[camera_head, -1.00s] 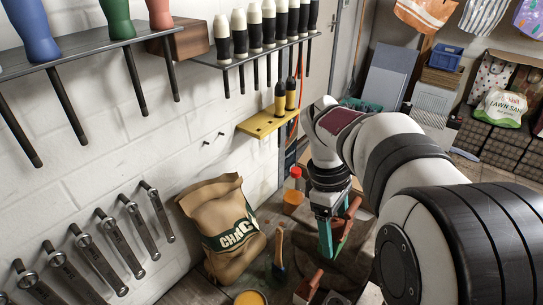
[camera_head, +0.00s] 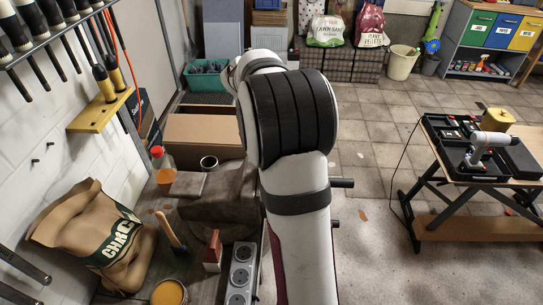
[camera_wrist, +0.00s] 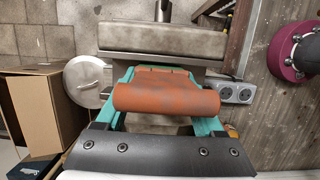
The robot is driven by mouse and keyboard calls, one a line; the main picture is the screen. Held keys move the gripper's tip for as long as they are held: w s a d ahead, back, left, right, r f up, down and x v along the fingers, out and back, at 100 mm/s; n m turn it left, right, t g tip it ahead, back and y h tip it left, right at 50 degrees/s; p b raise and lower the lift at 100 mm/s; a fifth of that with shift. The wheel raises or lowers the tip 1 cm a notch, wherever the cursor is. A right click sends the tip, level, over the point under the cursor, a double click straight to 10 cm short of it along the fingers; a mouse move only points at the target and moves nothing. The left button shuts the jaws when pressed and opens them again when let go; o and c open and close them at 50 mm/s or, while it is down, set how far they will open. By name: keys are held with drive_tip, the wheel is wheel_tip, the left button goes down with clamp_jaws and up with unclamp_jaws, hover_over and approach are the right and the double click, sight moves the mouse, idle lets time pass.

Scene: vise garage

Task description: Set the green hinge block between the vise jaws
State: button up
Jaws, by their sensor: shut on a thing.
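In the wrist view my gripper (camera_wrist: 162,122), with teal fingers, is shut on a rust-orange block with a rounded, barrel-like edge (camera_wrist: 166,98). The block lies across the fingers. I see no clearly green surface on it; the teal beside it looks like my fingers. Just beyond it is a wide grey vise jaw (camera_wrist: 162,40), very near the block's far side. I cannot tell whether they touch or whether the block is between the jaws. In the head view the worn grey-brown vise (camera_head: 215,205) is partly covered by my arm, which hides my gripper and the block.
A round metal can (camera_wrist: 88,82) and an open cardboard box (camera_wrist: 45,108) are at the left in the wrist view. A charcoal sack (camera_head: 95,235) stands at the left.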

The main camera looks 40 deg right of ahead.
idle(0.4)
drive_tip(key=o, duration=1.2)
drive_tip(key=shift+r, duration=4)
